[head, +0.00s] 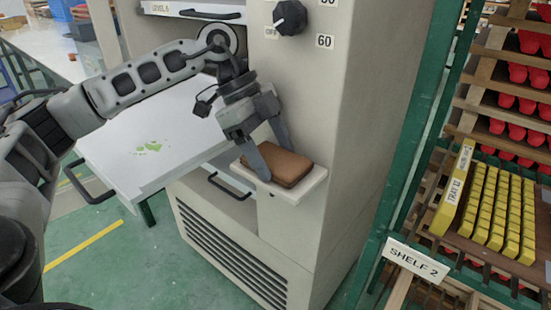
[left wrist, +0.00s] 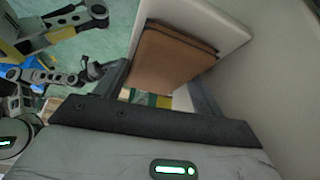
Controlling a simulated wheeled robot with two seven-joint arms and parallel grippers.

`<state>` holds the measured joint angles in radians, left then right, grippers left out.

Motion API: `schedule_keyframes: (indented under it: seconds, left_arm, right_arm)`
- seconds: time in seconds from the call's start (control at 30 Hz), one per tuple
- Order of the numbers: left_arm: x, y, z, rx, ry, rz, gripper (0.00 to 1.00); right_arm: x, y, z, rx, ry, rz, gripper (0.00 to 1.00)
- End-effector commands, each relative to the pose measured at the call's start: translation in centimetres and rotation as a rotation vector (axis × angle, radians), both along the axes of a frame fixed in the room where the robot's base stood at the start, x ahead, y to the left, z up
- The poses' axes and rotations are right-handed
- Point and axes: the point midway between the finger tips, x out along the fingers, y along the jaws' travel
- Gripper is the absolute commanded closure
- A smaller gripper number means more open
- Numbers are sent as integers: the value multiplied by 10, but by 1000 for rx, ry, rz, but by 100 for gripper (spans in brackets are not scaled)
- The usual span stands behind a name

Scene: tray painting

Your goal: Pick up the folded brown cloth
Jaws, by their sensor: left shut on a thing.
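The folded brown cloth (head: 287,167) lies on a small white ledge (head: 303,190) that juts from the front of a beige cabinet. My left gripper (head: 272,158) reaches down to it with one finger on either side and is shut on it. In the left wrist view the brown cloth (left wrist: 172,58) shows between the two fingers, close to the pale ledge (left wrist: 222,20). I cannot tell whether the cloth is clear of the ledge.
The cabinet (head: 345,100) has a black dial (head: 290,18). A green-framed rack at right holds red pieces and yellow blocks (head: 495,215), with a SHELF 2 sign (head: 416,261).

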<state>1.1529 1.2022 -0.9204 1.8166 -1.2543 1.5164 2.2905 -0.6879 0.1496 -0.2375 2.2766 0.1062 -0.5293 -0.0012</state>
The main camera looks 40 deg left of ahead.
Motion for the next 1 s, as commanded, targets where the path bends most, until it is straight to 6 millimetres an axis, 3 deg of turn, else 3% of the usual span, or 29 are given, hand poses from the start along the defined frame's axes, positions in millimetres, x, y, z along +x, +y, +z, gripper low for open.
schedule_keyframes:
  seconds: [0.23, 0.4, 0.7, 1.0]
  left_arm:
    - [1, 0, 10, -2, -2, 0, 54]
    - [1, -1, 35, -2, -4, -1, 54]
    - [-51, 0, 95, 3, -6, -1, 54]
    - [-118, 0, 120, 4, -1, 1, 54]
  right_arm:
    - [-1, -2, 5, -2, -6, -6, 64]
    - [-3, -5, 14, -8, -14, -12, 64]
    - [-4, -8, 34, -6, -47, -22, 64]
    - [-6, -8, 27, -8, -31, -22, 64]
